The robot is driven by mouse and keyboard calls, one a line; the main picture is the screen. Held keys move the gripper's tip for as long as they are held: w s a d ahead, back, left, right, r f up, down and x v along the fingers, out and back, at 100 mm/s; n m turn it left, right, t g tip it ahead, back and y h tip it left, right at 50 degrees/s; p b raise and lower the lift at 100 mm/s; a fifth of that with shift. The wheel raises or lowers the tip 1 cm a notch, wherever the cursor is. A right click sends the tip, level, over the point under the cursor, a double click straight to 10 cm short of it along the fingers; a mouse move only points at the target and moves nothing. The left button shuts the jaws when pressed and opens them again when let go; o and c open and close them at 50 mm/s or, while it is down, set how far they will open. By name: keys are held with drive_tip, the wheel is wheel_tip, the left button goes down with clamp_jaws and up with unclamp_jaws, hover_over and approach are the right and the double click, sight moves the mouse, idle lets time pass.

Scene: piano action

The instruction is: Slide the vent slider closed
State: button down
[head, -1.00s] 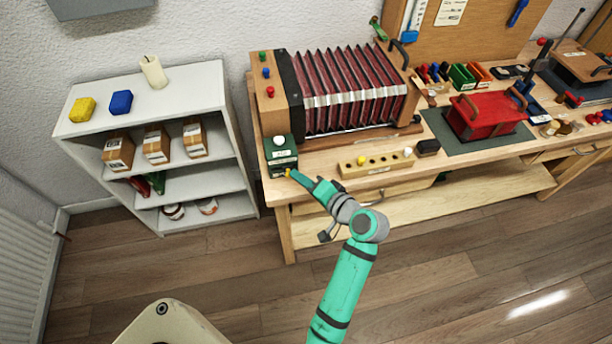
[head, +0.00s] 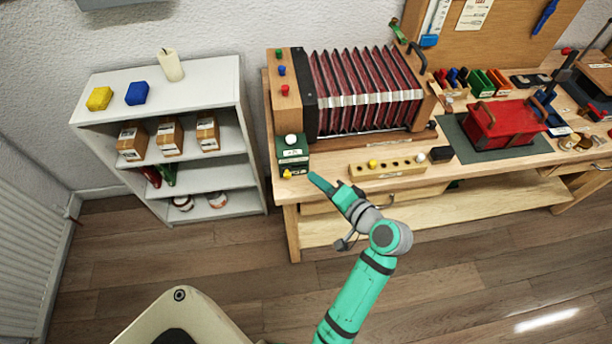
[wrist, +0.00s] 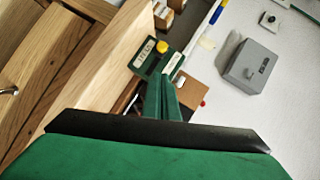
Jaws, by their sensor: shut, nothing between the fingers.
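A small green box (head: 293,156) with a pale label and a white knob (head: 291,139) on top stands at the bench's front left corner. A yellow knob (head: 287,173) sits low on its front, at the left; it looks like the vent slider's knob, but the slider's track and position are too small to tell. The wrist view shows the yellow knob (wrist: 162,46) beside the box's label (wrist: 146,53). My gripper (head: 313,178) is shut and empty, just right of the box and apart from the yellow knob. Its closed green fingers (wrist: 163,92) hide part of the box in the wrist view.
A red bellows (head: 362,90) stands behind the box on the wooden bench (head: 335,163). A wooden block with holes (head: 388,170) lies right of my gripper. A white shelf (head: 205,95) stands left of the bench.

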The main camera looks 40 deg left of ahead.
drive_tip(key=v, duration=0.7)
drive_tip(key=shift+s+d, duration=0.2)
drive_tip(key=shift+s, duration=0.05)
drive_tip(key=shift+r, duration=0.1)
drive_tip(key=s+d+f+m+t+h, duration=0.35)
drive_tip(key=d+f, duration=0.25)
drive_tip(key=f, duration=0.2)
drive_tip(key=s+d+f+m+t+h, duration=0.3)
drive_tip(key=d+f+t+h, duration=0.2)
drive_tip(key=d+f, duration=0.25)
drive_tip(key=s+d+r+n+t+h, duration=0.1)
drive_tip(key=s+d+t+h, duration=0.1)
drive_tip(key=s+d+h, duration=0.45)
drive_tip(key=s+d+r+n+t+y, duration=0.1)
drive_tip(key=s+r+n+t, duration=0.1)
drive_tip(key=s+r+n, duration=0.2)
drive_tip(key=s+r, duration=0.3)
drive_tip(key=s, duration=0.3)
drive_tip(key=shift+s+d+r, duration=0.2)
drive_tip(key=shift+d+r, duration=0.05)
